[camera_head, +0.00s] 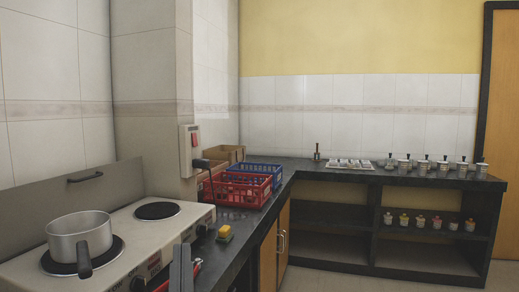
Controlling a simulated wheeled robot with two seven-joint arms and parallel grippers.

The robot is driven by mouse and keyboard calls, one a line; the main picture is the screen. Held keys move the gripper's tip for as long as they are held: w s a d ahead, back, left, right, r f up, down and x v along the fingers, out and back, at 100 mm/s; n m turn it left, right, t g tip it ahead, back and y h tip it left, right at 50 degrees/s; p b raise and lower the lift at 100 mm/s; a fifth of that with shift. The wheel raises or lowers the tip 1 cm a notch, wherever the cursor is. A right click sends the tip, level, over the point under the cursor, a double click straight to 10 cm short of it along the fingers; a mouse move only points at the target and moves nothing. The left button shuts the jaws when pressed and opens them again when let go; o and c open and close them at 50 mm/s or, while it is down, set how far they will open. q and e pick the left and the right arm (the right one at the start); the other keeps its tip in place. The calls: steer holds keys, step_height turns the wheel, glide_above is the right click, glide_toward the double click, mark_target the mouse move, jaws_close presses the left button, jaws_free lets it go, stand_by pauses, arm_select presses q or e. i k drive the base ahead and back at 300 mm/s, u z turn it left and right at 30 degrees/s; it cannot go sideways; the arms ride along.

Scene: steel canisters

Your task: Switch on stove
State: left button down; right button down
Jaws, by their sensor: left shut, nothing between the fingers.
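The white stove (135,236) stands at the left with two dark hotplates; the rear hotplate (158,211) is bare. A steel saucepan (79,238) sits on the front hotplate, its dark handle pointing toward me. Knobs line the stove's front edge, some hidden by my gripper. A wall switch box (190,151) with a red rocker (195,139) is on the tiled pillar behind the stove; I cannot tell the rocker's position. My left gripper (181,252) is shut and empty, pointing up in front of the stove's front edge, apart from the switch box. My right gripper is not in view.
A yellow sponge (224,233) lies on the dark counter right of the stove. Red (236,190) and blue (262,171) crates stand behind it, near a cardboard box (226,153). Several canisters line the back counter. The floor at right is clear.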

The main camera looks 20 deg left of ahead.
mark_target(194, 138)
steer(key=z, duration=0.25)
steer(key=i, duration=3.2)
steer(key=u, duration=2.35)
steer(key=i, duration=0.5)
steer(key=z, duration=0.05)
